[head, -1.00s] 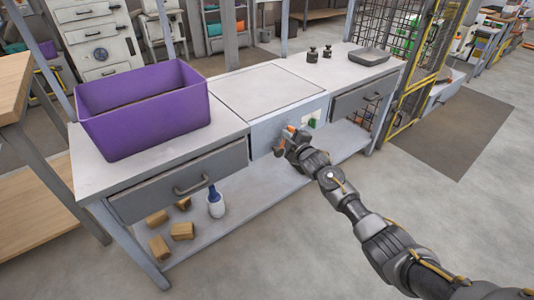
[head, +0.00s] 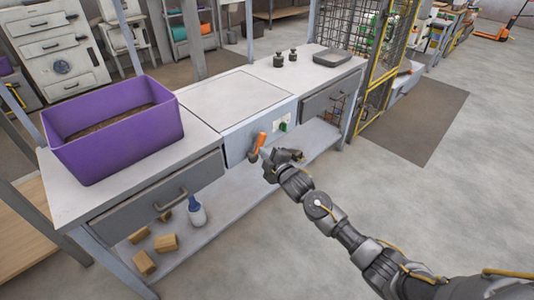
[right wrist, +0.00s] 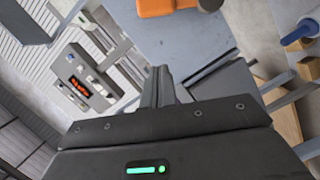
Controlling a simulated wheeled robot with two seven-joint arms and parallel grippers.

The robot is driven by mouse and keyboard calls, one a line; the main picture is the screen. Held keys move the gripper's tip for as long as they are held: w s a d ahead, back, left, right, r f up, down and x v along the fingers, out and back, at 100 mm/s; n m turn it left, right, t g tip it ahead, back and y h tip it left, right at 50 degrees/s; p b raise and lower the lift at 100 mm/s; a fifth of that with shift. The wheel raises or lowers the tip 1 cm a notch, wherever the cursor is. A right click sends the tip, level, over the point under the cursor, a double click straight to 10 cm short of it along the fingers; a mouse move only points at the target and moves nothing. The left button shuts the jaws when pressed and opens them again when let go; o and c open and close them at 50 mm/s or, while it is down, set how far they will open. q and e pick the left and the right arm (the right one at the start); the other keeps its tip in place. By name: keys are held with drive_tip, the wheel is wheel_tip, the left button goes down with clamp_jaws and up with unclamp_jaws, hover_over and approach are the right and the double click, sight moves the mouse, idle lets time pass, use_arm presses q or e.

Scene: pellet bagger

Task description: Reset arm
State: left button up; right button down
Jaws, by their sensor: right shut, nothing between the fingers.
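An orange lever handle (head: 259,141) sticks up at the front of the bench, beside the panel with a green switch (head: 283,126). My right gripper (head: 270,158) is just right of and below the handle, apart from it as far as I can see. It is shut and empty. In the right wrist view its closed fingers (right wrist: 162,86) point at the grey bench front, with an orange part (right wrist: 170,6) at the top edge. A panel with a red display (right wrist: 79,91) shows at left there. My left gripper is out of view.
The bench carries a purple bin (head: 115,138), two dark weights (head: 285,57) and a grey scale (head: 331,55). Wooden blocks (head: 165,242) and a blue-white bottle (head: 196,211) are on its lower shelf. A yellow-framed cage (head: 380,75) stands right. The floor in front is clear.

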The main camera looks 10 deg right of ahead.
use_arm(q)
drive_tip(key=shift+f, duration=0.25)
use_arm(e)
drive_tip(key=shift+v, duration=0.8)
